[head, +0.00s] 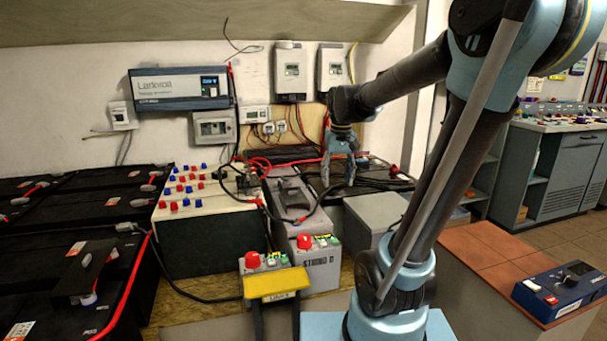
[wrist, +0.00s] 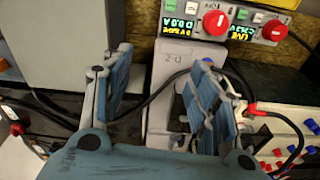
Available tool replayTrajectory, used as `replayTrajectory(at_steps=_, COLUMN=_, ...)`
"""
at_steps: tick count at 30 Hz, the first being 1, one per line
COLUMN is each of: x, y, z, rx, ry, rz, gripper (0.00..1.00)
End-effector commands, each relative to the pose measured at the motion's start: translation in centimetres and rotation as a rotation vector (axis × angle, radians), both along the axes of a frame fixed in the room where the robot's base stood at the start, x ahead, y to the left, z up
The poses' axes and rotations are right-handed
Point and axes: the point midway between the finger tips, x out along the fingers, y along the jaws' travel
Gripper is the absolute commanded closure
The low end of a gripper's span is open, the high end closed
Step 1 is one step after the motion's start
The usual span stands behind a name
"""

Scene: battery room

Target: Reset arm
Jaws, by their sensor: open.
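My arm rises from its blue and grey base at the lower right of the head view, bends at an elbow at the top right and reaches left toward the wall. My gripper (head: 338,178) points down over the bench, with its two blue fingers spread and nothing between them. In the wrist view my gripper (wrist: 155,75) also shows open and empty. Below it is a grey unit (wrist: 180,57) with a dark handle area, partly hidden by the right finger. The same grey unit (head: 318,272) stands on the bench in the head view.
Control boxes with red knobs (head: 305,241) and a yellow-topped stand (head: 276,284) are at the bench front. Black batteries (head: 60,270) fill the left. A terminal box (head: 205,240) and a plain grey box (head: 372,217) flank the unit. Loose cables cross the bench. A blue meter (head: 560,290) lies right.

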Motion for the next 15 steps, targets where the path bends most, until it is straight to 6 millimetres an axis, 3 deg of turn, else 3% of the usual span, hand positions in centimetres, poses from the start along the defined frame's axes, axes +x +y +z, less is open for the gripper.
replayTrajectory(at_steps=3, x=-3.1, y=-1.8, z=-1.1, rx=0.002, ry=-0.013, rz=-0.020, gripper=0.46)
replayTrajectory(at_steps=15, x=-12.3, y=-5.9, z=-6.4, rx=0.003, ry=-0.061, rz=-0.083, gripper=0.46)
